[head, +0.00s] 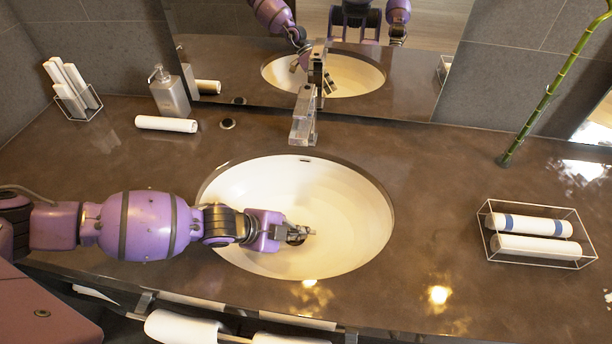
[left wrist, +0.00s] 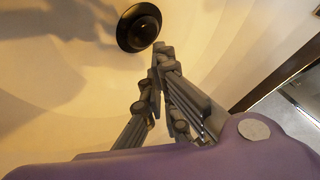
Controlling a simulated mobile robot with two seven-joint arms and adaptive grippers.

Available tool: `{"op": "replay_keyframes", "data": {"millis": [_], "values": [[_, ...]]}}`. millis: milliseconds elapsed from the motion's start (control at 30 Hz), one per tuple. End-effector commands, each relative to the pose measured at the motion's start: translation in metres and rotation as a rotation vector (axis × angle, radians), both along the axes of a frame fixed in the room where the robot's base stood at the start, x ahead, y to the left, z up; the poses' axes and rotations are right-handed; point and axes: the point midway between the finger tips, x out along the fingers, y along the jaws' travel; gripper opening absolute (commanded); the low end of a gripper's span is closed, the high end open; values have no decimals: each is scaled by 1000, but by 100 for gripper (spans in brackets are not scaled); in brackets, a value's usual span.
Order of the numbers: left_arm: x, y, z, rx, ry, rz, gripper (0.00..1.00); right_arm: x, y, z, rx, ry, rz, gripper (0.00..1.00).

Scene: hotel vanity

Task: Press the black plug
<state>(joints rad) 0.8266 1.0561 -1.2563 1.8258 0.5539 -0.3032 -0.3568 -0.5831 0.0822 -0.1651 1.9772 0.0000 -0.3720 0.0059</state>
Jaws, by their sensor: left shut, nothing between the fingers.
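The black plug (left wrist: 139,27) is a round black disc with a domed centre at the bottom of the white sink. In the left wrist view it lies just beyond my fingertips, a little to their left; I cannot tell the gap in height. In the head view my left gripper (head: 303,234) reaches from the left over the sink basin (head: 345,215) and hides the plug. In the left wrist view the fingers of my left gripper (left wrist: 157,62) come together at the tips, shut and empty. My right gripper is not directly in view.
The faucet (head: 303,115) stands behind the sink. A soap dispenser (head: 169,92), a rolled white towel (head: 166,124) and a wire holder (head: 78,108) are at the back left. A wire basket with rolls (head: 537,256) and a bamboo stalk (head: 545,95) are at the right. A mirror (head: 410,85) stands behind.

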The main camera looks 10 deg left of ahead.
Motion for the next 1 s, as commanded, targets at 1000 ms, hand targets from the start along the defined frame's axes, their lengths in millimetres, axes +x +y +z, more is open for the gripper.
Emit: {"op": "replay_keyframes", "data": {"millis": [1000], "values": [[3,-1,65,0,-10,-2,0,26,-1,40,-1,-64,-2,40]]}}
